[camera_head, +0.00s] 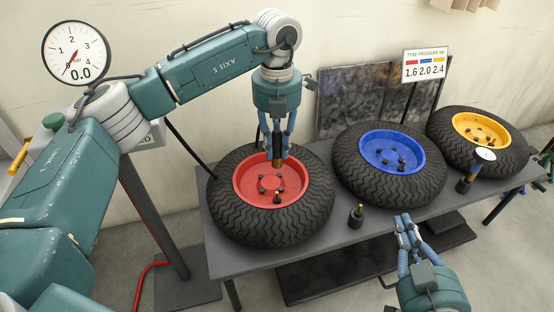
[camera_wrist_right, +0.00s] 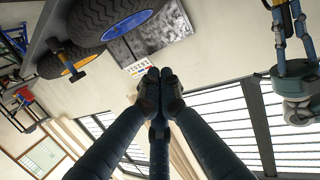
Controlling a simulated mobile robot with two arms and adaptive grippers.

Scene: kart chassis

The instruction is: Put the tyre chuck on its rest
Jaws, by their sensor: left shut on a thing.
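My left gripper (camera_head: 277,148) is shut on the tyre chuck (camera_head: 277,162), a dark piece with a brass-coloured lower end. It points down over the red rim (camera_head: 250,188) of the left tyre; I cannot tell whether it touches the rim. A black hose (camera_head: 188,146) runs from the gauge stand down towards the left tyre. My right gripper (camera_head: 404,222) is empty in front of the table, its fingertips together; they also show in the right wrist view (camera_wrist_right: 155,78). I cannot clearly make out the chuck's rest.
The dark table (camera_head: 230,262) bears tyres with red, blue (camera_head: 392,152) and yellow (camera_head: 480,130) rims. A small black, brass-tipped piece (camera_head: 356,215) and a blue hand gauge (camera_head: 467,182) stand near the front edge. The dial (camera_head: 75,53) reads 0.0. A pressure sign (camera_head: 425,65) stands behind.

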